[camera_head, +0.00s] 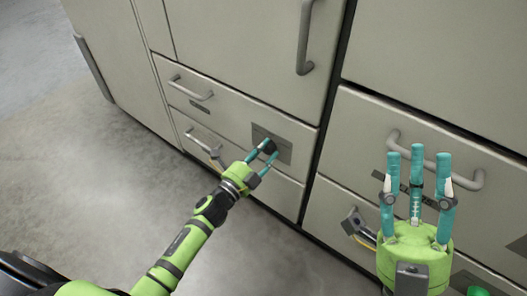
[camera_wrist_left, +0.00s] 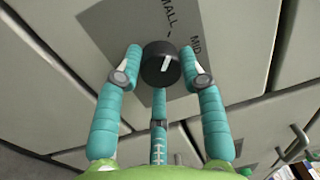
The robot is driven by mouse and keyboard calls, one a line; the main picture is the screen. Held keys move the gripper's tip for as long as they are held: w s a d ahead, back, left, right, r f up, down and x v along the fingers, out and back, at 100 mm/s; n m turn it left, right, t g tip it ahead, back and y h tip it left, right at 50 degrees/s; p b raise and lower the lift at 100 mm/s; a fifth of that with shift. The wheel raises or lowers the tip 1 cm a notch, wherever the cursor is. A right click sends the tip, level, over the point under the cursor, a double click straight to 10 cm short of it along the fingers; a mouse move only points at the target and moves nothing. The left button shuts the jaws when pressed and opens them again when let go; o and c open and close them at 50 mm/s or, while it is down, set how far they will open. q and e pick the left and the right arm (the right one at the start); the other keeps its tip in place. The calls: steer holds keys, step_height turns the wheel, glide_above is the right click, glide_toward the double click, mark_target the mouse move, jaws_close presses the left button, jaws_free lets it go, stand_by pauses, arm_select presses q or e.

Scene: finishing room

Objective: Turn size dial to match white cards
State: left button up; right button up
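The size dial (camera_wrist_left: 160,63) is a round black knob with a white pointer line, on a grey plate (camera_wrist_left: 110,28) on a drawer front. The plate's visible words read SMALL and MID. The pointer aims up in the left wrist view, toward the SMALL side of MID. In the head view the dial (camera_head: 268,146) sits at my left gripper's fingertips. My left gripper (camera_head: 262,159) is open, its teal fingers on either side of the dial, with narrow gaps seen in the wrist view (camera_wrist_left: 160,75). My right gripper (camera_head: 417,160) is open and empty, fingers up. No white cards can be made out.
Grey cabinet drawers with bar handles surround the dial; one handle (camera_head: 191,88) is upper left of the plate, another (camera_head: 435,160) is behind my right gripper. The floor (camera_head: 95,180) at left is clear.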

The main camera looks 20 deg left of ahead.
arm_select(q)
steer(key=o, duration=0.3)
steer(key=shift+d, duration=0.2)
steer(key=shift+s+a, duration=0.1)
steer(key=shift+a, duration=0.05)
steer(key=v, duration=1.1)
steer(key=shift+s+a, duration=0.1)
steer(key=shift+s, duration=0.25)
